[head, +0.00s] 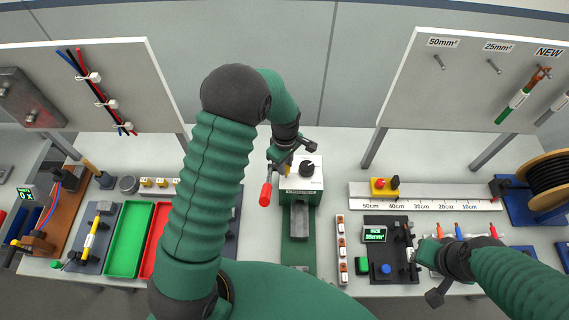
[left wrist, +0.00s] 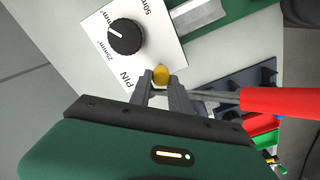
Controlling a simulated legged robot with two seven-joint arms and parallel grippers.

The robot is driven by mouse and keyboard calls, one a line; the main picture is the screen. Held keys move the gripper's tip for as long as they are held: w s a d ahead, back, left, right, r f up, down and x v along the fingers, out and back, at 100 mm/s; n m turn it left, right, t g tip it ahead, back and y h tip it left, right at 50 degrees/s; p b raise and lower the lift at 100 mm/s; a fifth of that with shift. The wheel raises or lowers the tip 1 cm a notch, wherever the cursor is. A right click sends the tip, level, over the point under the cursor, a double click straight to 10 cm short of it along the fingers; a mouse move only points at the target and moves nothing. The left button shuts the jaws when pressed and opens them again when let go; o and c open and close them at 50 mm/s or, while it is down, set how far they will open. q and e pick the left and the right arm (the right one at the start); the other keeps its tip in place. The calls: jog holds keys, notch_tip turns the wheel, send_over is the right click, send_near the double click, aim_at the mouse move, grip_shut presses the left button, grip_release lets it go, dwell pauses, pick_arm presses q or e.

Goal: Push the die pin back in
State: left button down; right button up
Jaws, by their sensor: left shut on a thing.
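The die pin is a yellow round-headed knob beside the word PIN on the white top plate of the press, shown in the left wrist view (left wrist: 161,75). My left gripper (left wrist: 160,84) is shut on the pin, with a fingertip on either side of its head. In the head view my left gripper (head: 284,166) is at the left edge of the press (head: 310,182), and the pin is mostly hidden there. I cannot tell how far the pin stands out. My right gripper (head: 428,262) is over the bench at the lower right, its fingers unclear.
The black dial (head: 307,169) is close to the pin. The red-handled lever (head: 266,194) sticks out beside my left gripper. Green and red trays (head: 128,240) lie to the left. A ruler strip (head: 425,204) and a dark panel with a display (head: 375,235) lie to the right.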

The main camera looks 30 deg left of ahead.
pick_arm(q)
jog(key=shift+w+d+r, duration=0.1)
jog(key=shift+w+d, duration=0.05)
jog(key=shift+d, duration=0.2)
